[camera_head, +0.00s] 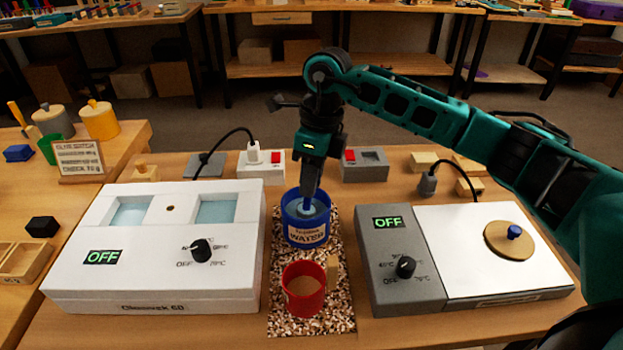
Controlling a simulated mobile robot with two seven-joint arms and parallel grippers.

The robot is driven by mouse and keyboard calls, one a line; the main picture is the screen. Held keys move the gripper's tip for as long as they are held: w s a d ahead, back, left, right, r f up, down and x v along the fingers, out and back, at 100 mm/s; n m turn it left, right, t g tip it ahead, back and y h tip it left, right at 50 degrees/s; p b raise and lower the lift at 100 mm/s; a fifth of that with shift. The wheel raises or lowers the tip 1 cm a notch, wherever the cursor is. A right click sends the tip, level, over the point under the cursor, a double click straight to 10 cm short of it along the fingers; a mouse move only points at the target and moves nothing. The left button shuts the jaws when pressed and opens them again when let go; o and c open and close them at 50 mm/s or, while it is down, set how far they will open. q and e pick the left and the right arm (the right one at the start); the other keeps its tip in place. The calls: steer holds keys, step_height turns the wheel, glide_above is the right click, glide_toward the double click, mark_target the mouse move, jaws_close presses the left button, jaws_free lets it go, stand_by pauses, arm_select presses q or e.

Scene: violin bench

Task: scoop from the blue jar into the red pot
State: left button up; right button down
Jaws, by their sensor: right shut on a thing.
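The blue jar (305,235), labelled WATER, stands upright on a speckled mat (339,300) in the middle of the bench. The red pot (291,304) stands just in front of it on the same mat, open at the top, with a tan handle at its right side. My right gripper (310,192) points straight down at the mouth of the blue jar. It is shut on a scoop, which is mostly hidden by the fingers and the jar wall. My left gripper is not in view.
A white glue warmer (160,290) with two wells, reading OFF, stands left of the mat. A grey-and-white hotplate (400,290), also OFF, stands close on the right. Behind are a switched socket box (262,166) and a grey box (365,168). A sign (79,159) stands at left.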

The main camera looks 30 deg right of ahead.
steer(key=shift+r, duration=0.75)
steer(key=shift+r+p, duration=0.4)
steer(key=shift+p, duration=0.15)
step_height(320, 180, up, 3)
steer(key=shift+r+p, duration=0.2)
steer(key=shift+p, duration=1)
step_height(320, 180, up, 4)
steer(key=p, duration=0.3)
steer(key=shift+r, duration=1.15)
